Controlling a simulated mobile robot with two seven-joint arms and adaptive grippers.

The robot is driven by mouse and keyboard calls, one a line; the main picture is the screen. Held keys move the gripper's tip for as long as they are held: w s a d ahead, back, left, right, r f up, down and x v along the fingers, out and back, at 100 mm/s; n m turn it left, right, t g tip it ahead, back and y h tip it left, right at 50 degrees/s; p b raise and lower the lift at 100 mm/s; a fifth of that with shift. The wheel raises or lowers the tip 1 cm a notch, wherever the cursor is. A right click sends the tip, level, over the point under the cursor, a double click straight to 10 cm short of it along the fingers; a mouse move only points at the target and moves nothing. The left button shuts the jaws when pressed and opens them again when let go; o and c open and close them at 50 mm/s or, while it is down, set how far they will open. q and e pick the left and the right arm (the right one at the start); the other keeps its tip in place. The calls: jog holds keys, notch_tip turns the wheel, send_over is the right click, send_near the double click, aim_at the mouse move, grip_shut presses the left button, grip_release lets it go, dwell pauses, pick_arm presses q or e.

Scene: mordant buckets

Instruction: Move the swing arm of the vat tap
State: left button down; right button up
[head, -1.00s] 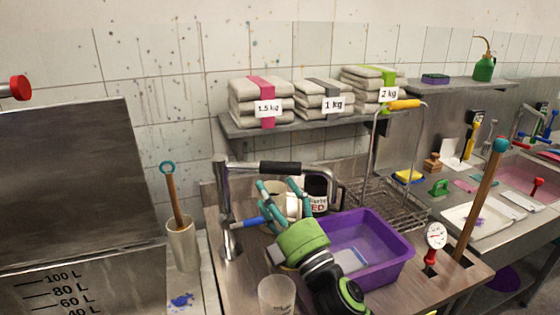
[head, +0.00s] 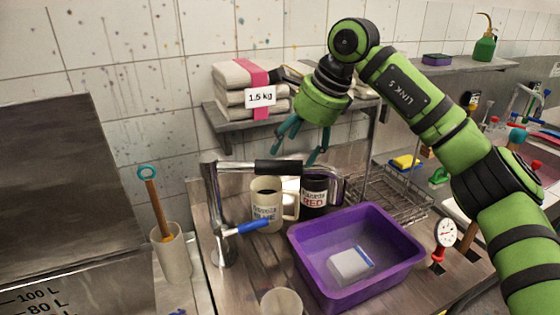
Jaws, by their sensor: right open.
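The vat tap (head: 218,215) is a chrome post on the wooden counter, with a blue lever (head: 245,229) low on its side. Its swing arm (head: 281,167) is a chrome tube with a black grip, reaching right from the top of the post and bending down at its end. It passes above the two mugs, left of the purple tub. My right gripper (head: 302,144) hangs fingers down just above and behind the swing arm's right part. It is open, with nothing between its fingers; whether a finger touches the tube I cannot tell. My left gripper is out of view.
A cream mug (head: 266,203) and a dark mug (head: 318,197) stand below the swing arm. The purple tub (head: 407,252) holds a white block. A clear beaker (head: 281,302) stands in front. The shelf (head: 228,121) with grey bags is behind my gripper. The steel vat (head: 60,190) is left.

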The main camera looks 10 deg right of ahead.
aim_at(282, 166)
jog(key=p+x, duration=0.2)
jog(key=x, duration=0.3)
jog(key=shift+s+a, duration=0.1)
jog(key=shift+a+f, duration=0.2)
jog(key=shift+f, duration=0.4)
grip_shut()
